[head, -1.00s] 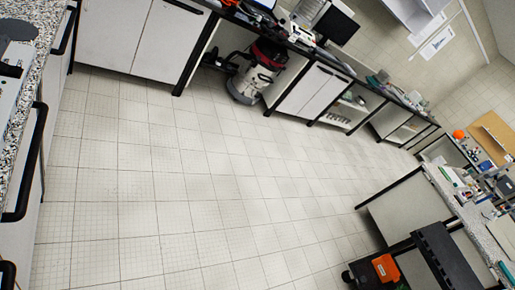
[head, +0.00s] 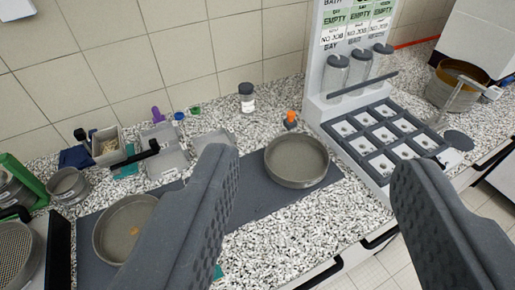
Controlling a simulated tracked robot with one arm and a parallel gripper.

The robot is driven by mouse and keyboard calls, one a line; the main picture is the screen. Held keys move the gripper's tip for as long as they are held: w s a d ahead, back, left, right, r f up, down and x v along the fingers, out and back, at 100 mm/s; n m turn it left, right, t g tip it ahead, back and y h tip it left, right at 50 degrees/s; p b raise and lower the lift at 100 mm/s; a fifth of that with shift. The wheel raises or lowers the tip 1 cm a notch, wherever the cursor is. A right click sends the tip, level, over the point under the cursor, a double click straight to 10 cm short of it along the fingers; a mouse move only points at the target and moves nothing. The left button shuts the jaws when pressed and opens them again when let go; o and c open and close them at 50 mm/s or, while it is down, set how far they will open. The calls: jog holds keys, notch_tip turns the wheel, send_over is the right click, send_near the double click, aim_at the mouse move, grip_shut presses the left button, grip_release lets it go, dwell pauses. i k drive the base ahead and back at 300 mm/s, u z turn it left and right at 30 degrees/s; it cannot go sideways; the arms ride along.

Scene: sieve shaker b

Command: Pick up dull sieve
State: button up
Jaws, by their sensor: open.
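A round, shallow, dull grey sieve (head: 297,178) lies flat on the right end of a dark mat on the speckled counter. A second shallow round sieve or pan (head: 101,243), grey-brown inside, lies on the left part of the mat, partly hidden by my left finger. I cannot tell for certain which one is the dull sieve. My gripper (head: 315,165) is open and empty, its two dark fingers spread wide. In the picture the right sieve appears between the fingertips, nearer the left one. Nothing shows contact.
The dark mat (head: 251,199) spans the counter. A white rack (head: 318,105) with jars and a compartment tray (head: 398,178) stands right of the sieve. An orange-capped bottle (head: 290,122) and dark-lidded jar (head: 247,98) stand behind. A small round sieve (head: 68,187) and containers crowd the left.

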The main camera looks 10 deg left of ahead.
aim_at(117, 231)
jog(key=u, duration=1.4)
jog(key=k, duration=0.8)
jog(key=z, duration=0.25)
